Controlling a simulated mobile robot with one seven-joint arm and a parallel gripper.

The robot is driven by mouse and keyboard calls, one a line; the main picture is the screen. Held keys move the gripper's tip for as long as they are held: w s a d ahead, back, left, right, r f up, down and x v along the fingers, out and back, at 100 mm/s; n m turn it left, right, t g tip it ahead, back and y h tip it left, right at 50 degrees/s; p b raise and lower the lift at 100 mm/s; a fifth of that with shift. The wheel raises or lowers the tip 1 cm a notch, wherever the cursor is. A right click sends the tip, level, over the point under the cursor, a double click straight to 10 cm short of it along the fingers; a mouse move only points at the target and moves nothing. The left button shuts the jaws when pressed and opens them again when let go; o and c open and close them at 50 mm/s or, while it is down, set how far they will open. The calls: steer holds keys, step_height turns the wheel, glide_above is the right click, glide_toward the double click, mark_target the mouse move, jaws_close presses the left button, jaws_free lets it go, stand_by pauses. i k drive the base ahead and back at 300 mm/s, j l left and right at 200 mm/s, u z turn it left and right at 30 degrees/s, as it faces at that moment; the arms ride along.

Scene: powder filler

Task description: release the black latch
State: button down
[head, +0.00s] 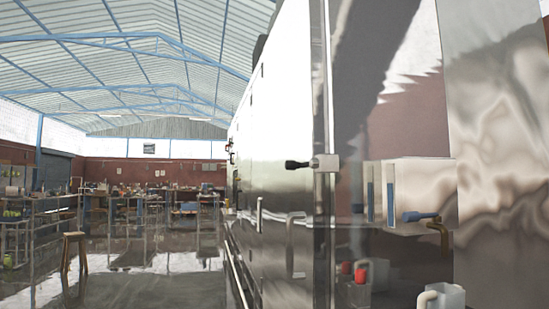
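The black latch (297,165) sticks out to the left from a small metal block (326,163) on the vertical edge of a shiny steel machine (280,110). It looks roughly horizontal. Nothing touches it in this view. My gripper does not show in the head view, so its distance from the latch cannot be told.
The machine fills the right side, with pale bar handles (291,245) below the latch. Behind a glass-like panel are a blue-handled valve (420,216) and a red-topped part (361,272). A wooden stool (75,252) stands at the left; the floor between is clear.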

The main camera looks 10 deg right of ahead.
mark_target(314, 162)
steer(key=i, duration=0.5)
steer(key=i+l+u, duration=0.15)
steer(key=i, duration=0.35)
steer(key=i+l, duration=0.1)
steer(key=i, duration=0.4)
steer(key=u, duration=0.05)
